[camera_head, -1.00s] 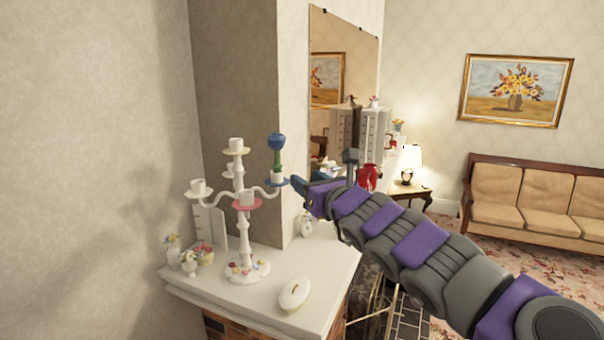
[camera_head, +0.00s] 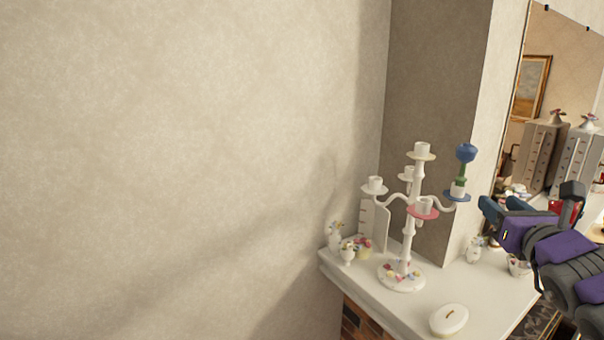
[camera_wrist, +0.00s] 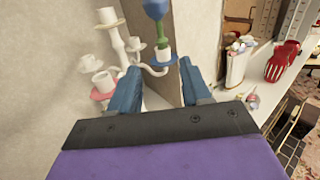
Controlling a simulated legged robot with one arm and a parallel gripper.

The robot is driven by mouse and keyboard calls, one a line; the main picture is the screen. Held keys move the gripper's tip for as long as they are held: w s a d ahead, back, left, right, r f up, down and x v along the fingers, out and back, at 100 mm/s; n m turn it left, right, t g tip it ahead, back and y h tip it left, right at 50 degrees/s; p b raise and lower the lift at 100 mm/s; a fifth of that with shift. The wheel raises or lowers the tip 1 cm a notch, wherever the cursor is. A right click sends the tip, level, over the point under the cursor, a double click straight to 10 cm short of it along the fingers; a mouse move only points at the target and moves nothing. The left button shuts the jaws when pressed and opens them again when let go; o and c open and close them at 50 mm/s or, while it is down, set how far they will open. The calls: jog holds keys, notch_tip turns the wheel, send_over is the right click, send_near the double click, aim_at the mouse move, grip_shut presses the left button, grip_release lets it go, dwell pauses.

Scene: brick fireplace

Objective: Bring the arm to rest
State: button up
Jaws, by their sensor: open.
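My gripper (camera_head: 503,206) is at the right of the head view, above the mantel shelf, with the rest of my purple and grey arm running off to the lower right. In the wrist view my gripper (camera_wrist: 163,88) shows two blue fingers spread apart with nothing between them. Just beyond the fingers stands the white candelabra (camera_head: 406,240), with a green and blue item (camera_head: 464,165) upright on its right cup. The gripper appears apart from it. The candelabra also shows in the wrist view (camera_wrist: 118,45).
The white mantel shelf (camera_head: 385,292) holds a lidded white dish (camera_head: 449,320) and small figurines (camera_head: 347,250). A wall corner stands behind the candelabra. A mirror (camera_head: 560,70) hangs at right. A red item (camera_wrist: 281,65) sits farther along the shelf. The left side is bare wall.

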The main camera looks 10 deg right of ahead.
jog(key=w+a+n+y+b, duration=0.35)
jog(key=a+n+y, duration=0.55)
jog(key=a+n, duration=1.05)
jog(key=s+a+f+n+g+y+b, duration=0.1)
jog(key=a+f+n+g+y, duration=0.15)
jog(key=a+f, duration=0.45)
jog(key=s+a+f+n+g+y+b, duration=0.1)
jog(key=s+a+f+n+g+y, duration=0.2)
jog(key=a, duration=0.8)
jog(key=s+a+f+n+g+h+b, duration=0.15)
jog(key=s+a+f+n+g, duration=0.3)
jog(key=f, duration=0.45)
jog(key=s+a+f+n+g+h+b, duration=0.1)
jog(key=s+f+n+g+h, duration=0.15)
jog(key=s+f+n, duration=0.4)
jog(key=s+d+f+n+g+h+b, duration=0.2)
jog(key=s+d+f+g+h, duration=0.4)
jog(key=s+d+f, duration=0.5)
jog(key=s+f, duration=0.2)
jog(key=s, duration=0.1)
jog(key=shift+f+n+g, duration=0.2)
jog(key=shift+n+g, duration=0.15)
jog(key=shift+n, duration=0.05)
jog(key=shift+c, duration=0.5)
jog(key=shift+a, duration=0.15)
